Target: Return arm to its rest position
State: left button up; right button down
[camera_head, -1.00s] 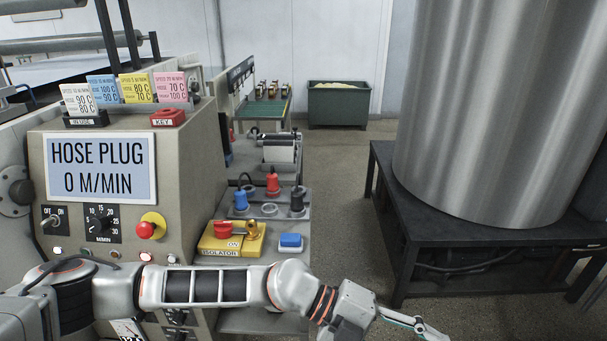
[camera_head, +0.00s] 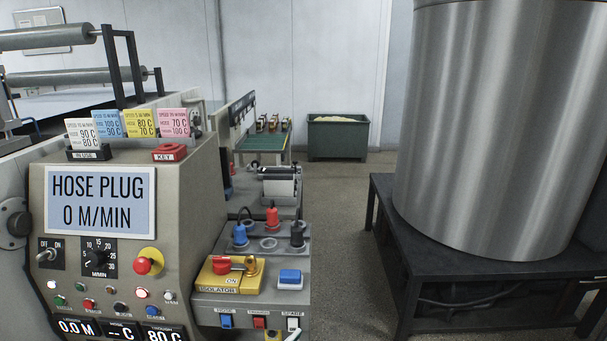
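Neither of my arms shows clearly in the head view, and neither gripper can be made out. A small pale shape (camera_head: 293,336) is cut off by the bottom edge, below the socket labels; I cannot tell what it is. The control panel (camera_head: 207,190) is now unobstructed. Its screen (camera_head: 101,200) reads HOSE PLUG, 0 M/MIN. The yellow isolator (camera_head: 230,275) has its red handle lying across it towards a brass padlock-like piece (camera_head: 253,267).
Blue (camera_head: 240,235), red (camera_head: 272,217) and black (camera_head: 297,234) plugs stand on the grey ledge behind the isolator. A large metal drum (camera_head: 490,130) rests on a dark stand (camera_head: 385,190) at right. Open floor (camera_head: 340,220) lies between. A green bin (camera_head: 337,137) stands behind.

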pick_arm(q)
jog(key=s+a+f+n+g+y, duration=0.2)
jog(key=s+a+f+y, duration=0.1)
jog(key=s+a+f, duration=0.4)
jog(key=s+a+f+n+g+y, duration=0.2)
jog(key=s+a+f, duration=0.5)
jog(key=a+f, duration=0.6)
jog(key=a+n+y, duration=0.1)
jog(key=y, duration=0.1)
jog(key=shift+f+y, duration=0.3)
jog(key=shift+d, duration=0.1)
